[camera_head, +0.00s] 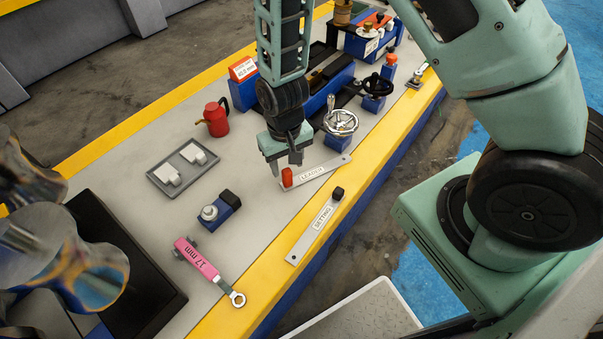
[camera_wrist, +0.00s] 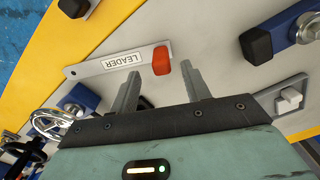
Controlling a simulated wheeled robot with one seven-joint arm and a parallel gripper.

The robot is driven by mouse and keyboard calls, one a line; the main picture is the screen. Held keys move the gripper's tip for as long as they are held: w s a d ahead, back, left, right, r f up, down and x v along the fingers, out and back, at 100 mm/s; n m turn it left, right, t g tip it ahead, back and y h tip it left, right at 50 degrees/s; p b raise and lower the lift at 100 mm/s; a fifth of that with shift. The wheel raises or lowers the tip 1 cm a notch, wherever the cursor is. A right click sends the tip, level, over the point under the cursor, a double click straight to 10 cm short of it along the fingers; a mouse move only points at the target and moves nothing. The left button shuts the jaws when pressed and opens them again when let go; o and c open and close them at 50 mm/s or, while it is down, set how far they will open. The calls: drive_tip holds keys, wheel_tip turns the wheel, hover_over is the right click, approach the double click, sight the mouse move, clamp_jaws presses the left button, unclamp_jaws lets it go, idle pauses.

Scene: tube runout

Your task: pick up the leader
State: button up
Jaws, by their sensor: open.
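The leader (camera_head: 318,173) is a flat light-grey bar labelled LEADER with a red upright knob (camera_head: 287,177) at one end. It lies on the grey bench top near the yellow edge strip. My gripper (camera_head: 284,168) is open and empty, pointing down just above and beside the knob. Whether finger and knob touch, I cannot tell.
A similar bar labelled SETTING (camera_head: 315,227) with a black knob lies nearer the edge. A blue block (camera_head: 220,210), a grey tray (camera_head: 182,171) with white pieces, a red can (camera_head: 216,117) and a pink 17mm wrench (camera_head: 205,265) stand around. A chrome handwheel (camera_head: 341,122) rises behind.

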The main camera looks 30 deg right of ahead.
sight(287, 171)
drive_tip(key=shift+s+a+f+p, duration=0.1)
drive_tip(key=shift+f+p, duration=0.1)
drive_tip(key=shift+f, duration=1.25)
drive_tip(key=shift+s+f+p, duration=0.1)
drive_tip(key=shift+f+p, duration=0.05)
drive_tip(key=shift+f, duration=1.3)
clamp_jaws()
